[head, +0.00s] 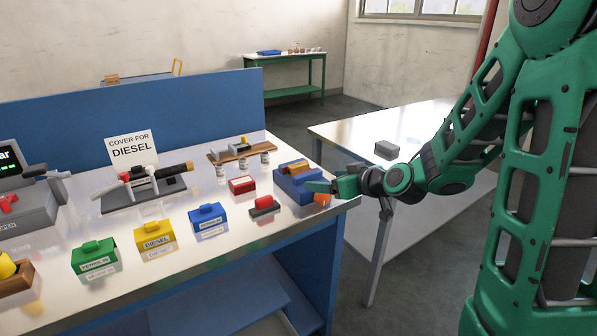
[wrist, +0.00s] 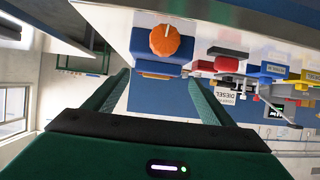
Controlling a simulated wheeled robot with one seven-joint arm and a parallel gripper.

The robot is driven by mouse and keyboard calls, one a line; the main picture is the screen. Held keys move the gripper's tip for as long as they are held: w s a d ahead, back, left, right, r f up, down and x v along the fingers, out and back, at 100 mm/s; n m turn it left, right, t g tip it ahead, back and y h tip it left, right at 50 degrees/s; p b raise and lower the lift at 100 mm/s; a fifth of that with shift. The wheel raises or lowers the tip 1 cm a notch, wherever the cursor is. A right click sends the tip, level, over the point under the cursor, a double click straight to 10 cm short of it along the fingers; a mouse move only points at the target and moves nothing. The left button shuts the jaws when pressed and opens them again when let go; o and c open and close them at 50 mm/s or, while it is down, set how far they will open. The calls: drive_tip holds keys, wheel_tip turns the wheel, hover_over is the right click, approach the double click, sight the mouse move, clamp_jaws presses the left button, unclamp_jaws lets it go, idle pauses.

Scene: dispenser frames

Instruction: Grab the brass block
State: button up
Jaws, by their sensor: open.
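A small brass-coloured block (head: 294,167) appears to sit on top of a blue box (head: 291,185) at the right end of the bench. My gripper (head: 318,187) is at the right side of that box, beside a small orange piece (head: 322,200). In the wrist view my gripper (wrist: 158,78) is open, with its two green fingers apart and nothing between the tips. Beyond the tips is the blue box (wrist: 158,69), with the rounded orange piece (wrist: 165,41) on its face. I cannot make out the brass block in the wrist view.
A red-and-grey block (head: 264,206) and a red box (head: 242,185) stand left of the blue box. Blue (head: 208,220), yellow (head: 155,238) and green (head: 95,256) boxes line the bench front. A second table (head: 345,133) at right holds a grey block (head: 387,149).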

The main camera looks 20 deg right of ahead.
sight(298, 164)
drive_tip(key=w, duration=0.1)
drive_tip(key=t, duration=0.1)
drive_tip(key=w+r, duration=0.1)
drive_tip(key=shift+w+a+r+t, duration=0.1)
drive_tip(key=shift+w+a+t, duration=0.2)
drive_tip(key=shift+w, duration=0.05)
drive_tip(key=shift+r+x, duration=0.2)
drive_tip(key=shift+x, duration=5)
drive_tip(key=shift+a, duration=0.15)
drive_tip(key=c, duration=1.3)
drive_tip(key=shift+r, duration=0.1)
drive_tip(key=shift+c, duration=0.7)
